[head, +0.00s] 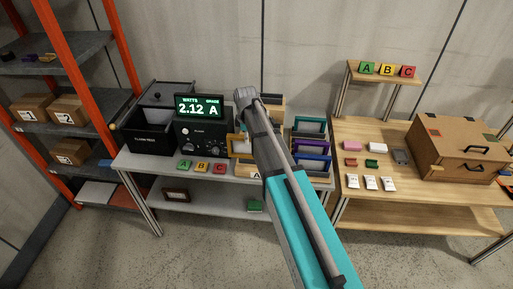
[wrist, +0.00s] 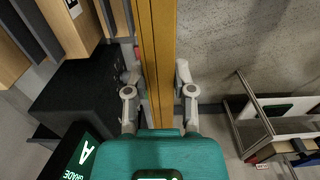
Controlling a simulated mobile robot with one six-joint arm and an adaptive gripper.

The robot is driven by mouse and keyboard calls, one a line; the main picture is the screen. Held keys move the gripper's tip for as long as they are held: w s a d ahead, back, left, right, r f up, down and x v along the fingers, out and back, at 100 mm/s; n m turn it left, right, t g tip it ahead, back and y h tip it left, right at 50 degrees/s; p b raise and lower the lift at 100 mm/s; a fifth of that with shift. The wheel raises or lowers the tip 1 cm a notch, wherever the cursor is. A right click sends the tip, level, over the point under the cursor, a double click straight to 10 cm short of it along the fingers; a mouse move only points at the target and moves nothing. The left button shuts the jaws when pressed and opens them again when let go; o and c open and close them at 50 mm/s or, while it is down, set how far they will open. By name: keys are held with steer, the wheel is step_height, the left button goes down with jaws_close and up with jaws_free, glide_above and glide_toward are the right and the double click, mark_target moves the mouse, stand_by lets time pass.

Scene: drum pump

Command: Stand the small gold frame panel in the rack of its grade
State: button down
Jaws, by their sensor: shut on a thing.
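My gripper (wrist: 159,92) is shut on the small gold frame panel (wrist: 158,45), which stands edge-on between the fingers in the wrist view. In the head view the gold panel (head: 238,146) shows partly beside my arm, in front of the tester's right side; my arm hides the gripper there. The black tester (head: 203,138) has a lit display (head: 199,106) reading 2.12 and grade A. A wooden rack with an A label (head: 257,175) shows at the bench's front edge, partly hidden by my arm. Teal, blue and purple frames (head: 313,163) stand in racks to the right.
Green A, yellow B and red C blocks (head: 202,167) lie before the tester. A black open bin (head: 150,137) is on its left. A wooden table (head: 350,210) at right holds small items and a cardboard box (head: 455,150). An orange-post shelf (head: 65,95) stands at left.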

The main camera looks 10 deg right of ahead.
steer(key=w+d+f+b, duration=0.5)
steer(key=w+f+b, duration=0.1)
steer(key=f, duration=0.1)
steer(key=shift+w+d, duration=0.25)
steer(key=shift+w, duration=0.05)
steer(key=shift+w+d+f+b, duration=0.15)
steer(key=shift+f+b, duration=0.85)
steer(key=shift+b, duration=0.15)
steer(key=shift+w+d+f+b, duration=0.1)
steer(key=shift+w+f+b, duration=0.05)
steer(key=shift+f+b, duration=0.9)
steer(key=shift+f, duration=0.1)
